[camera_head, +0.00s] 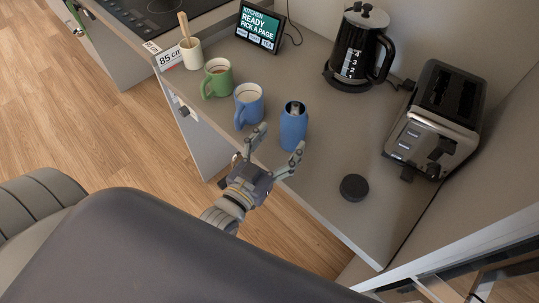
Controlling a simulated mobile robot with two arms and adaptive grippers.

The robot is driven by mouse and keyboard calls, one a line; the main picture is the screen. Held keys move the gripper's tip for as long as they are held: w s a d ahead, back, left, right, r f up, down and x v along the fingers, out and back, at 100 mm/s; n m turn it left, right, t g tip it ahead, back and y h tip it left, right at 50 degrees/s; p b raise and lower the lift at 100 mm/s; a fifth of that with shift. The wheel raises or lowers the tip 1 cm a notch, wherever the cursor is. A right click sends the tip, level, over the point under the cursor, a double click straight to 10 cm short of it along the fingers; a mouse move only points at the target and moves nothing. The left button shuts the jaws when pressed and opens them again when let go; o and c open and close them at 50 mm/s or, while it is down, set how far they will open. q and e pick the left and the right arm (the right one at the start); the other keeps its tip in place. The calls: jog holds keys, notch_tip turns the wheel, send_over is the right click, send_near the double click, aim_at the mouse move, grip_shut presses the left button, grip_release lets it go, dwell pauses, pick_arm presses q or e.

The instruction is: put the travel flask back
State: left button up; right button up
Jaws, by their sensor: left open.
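The travel flask is the blue bottle (293,128) standing upright on the counter, with its top open. A round black piece (354,187), which looks like a lid, lies on the counter to its right. My left gripper (280,149) is open at the counter's front edge, just in front of the flask. Its two fingers are spread and point toward the flask, with nothing between them. I cannot tell whether a fingertip touches the flask. My right gripper is not in view.
A blue mug (249,107) stands close left of the flask, with a green mug (217,80) and a cream utensil cup (191,55) beyond. A kettle (357,50), a toaster (437,118) and a small screen (260,28) stand behind. Counter (325,150) between flask and toaster is clear.

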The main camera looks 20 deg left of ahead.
pick_arm(q)
jog(key=s, duration=0.4)
jog(key=shift+s+a, duration=0.25)
jog(key=shift+a, duration=0.05)
